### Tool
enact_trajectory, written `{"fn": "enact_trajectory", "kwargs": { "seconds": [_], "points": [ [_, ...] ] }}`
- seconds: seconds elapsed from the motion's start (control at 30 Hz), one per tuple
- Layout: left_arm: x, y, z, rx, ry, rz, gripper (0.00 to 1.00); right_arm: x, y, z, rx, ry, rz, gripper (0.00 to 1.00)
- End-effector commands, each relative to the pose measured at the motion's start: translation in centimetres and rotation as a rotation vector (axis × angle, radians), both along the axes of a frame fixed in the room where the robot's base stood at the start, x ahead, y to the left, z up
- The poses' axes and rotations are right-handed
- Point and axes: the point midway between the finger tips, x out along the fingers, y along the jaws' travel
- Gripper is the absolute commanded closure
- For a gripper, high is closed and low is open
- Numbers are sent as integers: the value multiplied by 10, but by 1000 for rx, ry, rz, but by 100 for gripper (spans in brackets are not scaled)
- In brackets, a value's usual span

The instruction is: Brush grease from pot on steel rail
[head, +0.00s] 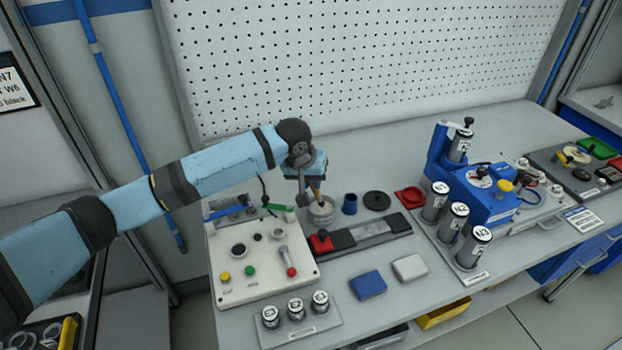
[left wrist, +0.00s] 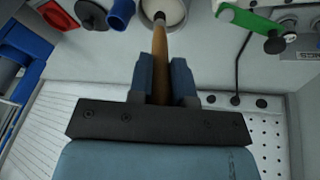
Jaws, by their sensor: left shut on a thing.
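My left gripper (head: 313,182) is shut on the wooden handle of a brush (head: 316,190), directly above the grease pot (head: 322,212). In the left wrist view my left gripper's fingers (left wrist: 163,80) pinch the brush handle (left wrist: 160,45) from both sides. The brush's lower end reaches the mouth of the pot (left wrist: 176,10); how deep it sits is hidden. The steel rail (head: 370,231) lies on the bench just in front of the pot, with dark sections and a red block (head: 321,242) at its left end. My right gripper is not in view.
A control panel (head: 262,262) stands left of the rail. A blue cup (head: 350,204) and black disc (head: 377,200) lie right of the pot. Blue (head: 368,284) and white (head: 410,267) blocks lie in front. A blue machine (head: 480,190) and several labelled cylinders stand right.

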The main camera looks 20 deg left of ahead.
Motion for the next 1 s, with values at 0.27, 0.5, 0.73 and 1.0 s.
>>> {"fn": "enact_trajectory", "kwargs": {
  "seconds": [0.27,0.5,0.73,1.0],
  "points": [
    [0,0,-3,0,0,0,100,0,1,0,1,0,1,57],
    [0,0,-6,-1,0,0,100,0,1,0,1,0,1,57],
    [0,0,-9,-1,0,0,100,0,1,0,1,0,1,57],
    [0,0,-11,-1,0,0,100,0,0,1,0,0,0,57]
  ]
}}
